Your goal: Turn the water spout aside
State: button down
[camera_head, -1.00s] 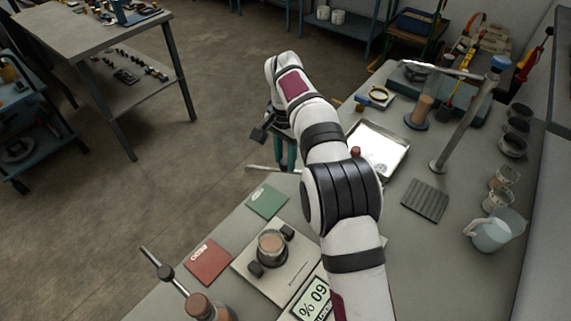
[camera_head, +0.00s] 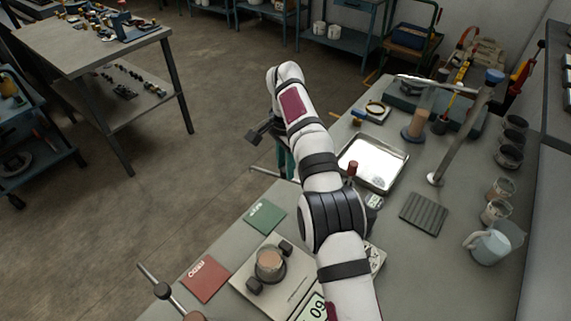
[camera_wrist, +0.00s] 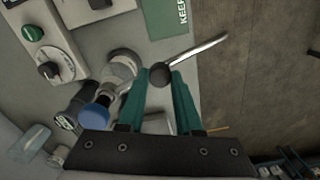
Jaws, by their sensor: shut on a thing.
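The water spout is a thin metal rod (camera_wrist: 205,48) with a dark ball knob (camera_wrist: 160,73) on it, beside a metal column with a blue cap (camera_wrist: 95,115) in the wrist view. In the head view the rod (camera_head: 274,174) shows at the bench's left edge, and my arm hides the column. My gripper (camera_wrist: 160,76) has its two teal fingers on either side of the knob and is shut on it. The rod's free end reaches out over the floor in the wrist view.
A green card (camera_head: 265,217), a red card (camera_head: 205,278) and a scale (camera_head: 290,285) lie left of my arm. A metal tray (camera_head: 372,162) and a tall post (camera_head: 460,135) stand to its right.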

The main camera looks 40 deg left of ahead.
jog(key=c, duration=0.6)
grip_release()
jog(key=shift+s+d+n, duration=0.15)
jog(key=shift+s+n, duration=0.35)
jog(key=shift+n, duration=0.1)
jog(key=s+d+n, duration=0.6)
jog(key=d+n, duration=0.2)
jog(key=n, duration=0.5)
notch_tip(320, 180, up, 16)
jog(key=s+d+m, duration=0.1)
jog(key=d+m, duration=0.1)
jog(key=d, duration=0.5)
jog(key=s+d+m, duration=0.2)
jog(key=d+m, duration=0.1)
jog(key=d, duration=0.4)
jog(key=s+d+f+m, duration=0.1)
jog(key=s+d+m, duration=0.1)
jog(key=d, duration=0.5)
jog(key=shift+s+d+m+g+y, duration=0.1)
jog(key=shift+d+m+g+y, duration=0.15)
jog(key=shift+m+y, duration=0.2)
